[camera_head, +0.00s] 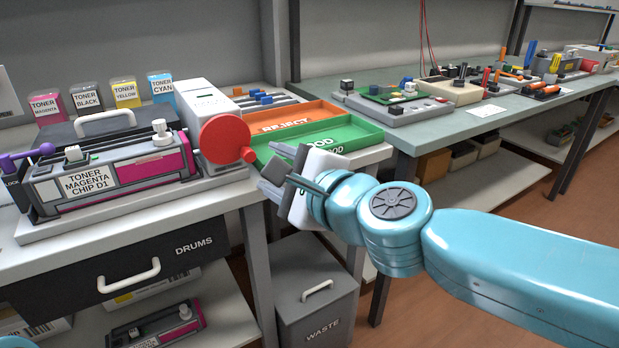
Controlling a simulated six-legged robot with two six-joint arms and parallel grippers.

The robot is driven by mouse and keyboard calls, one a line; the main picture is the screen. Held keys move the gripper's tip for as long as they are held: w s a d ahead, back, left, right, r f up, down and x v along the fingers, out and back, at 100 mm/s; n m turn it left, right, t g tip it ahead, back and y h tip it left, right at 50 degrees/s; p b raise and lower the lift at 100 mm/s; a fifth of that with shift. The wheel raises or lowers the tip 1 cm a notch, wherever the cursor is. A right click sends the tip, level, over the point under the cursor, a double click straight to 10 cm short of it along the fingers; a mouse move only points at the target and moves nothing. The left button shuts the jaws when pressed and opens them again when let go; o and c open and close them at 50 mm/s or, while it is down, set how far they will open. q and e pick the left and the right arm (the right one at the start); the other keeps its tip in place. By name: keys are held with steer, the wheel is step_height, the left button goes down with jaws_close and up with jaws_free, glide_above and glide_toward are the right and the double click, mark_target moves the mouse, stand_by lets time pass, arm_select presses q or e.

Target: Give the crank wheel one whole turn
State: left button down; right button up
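The crank wheel (224,138) is a red disc on the right end of the white unit (200,103) behind the toner cartridge. Its small red knob (249,156) sits at the lower right of the disc. My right gripper (269,169) is just right of the knob, with its grey fingers spread and pointing left towards it. It looks open and empty, and I see a small gap between it and the knob. My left gripper is not in view.
A magenta toner cartridge (118,176) lies in a grey cradle left of the wheel. Orange reject (296,119) and green (345,136) trays are close behind my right gripper. A waste bin (318,304) stands below. A second bench (420,132) with tools is at right.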

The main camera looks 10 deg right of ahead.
steer(key=p+v, duration=0.2)
steer(key=v, duration=0.6)
steer(key=shift+s, duration=0.2)
steer(key=shift+d, duration=0.15)
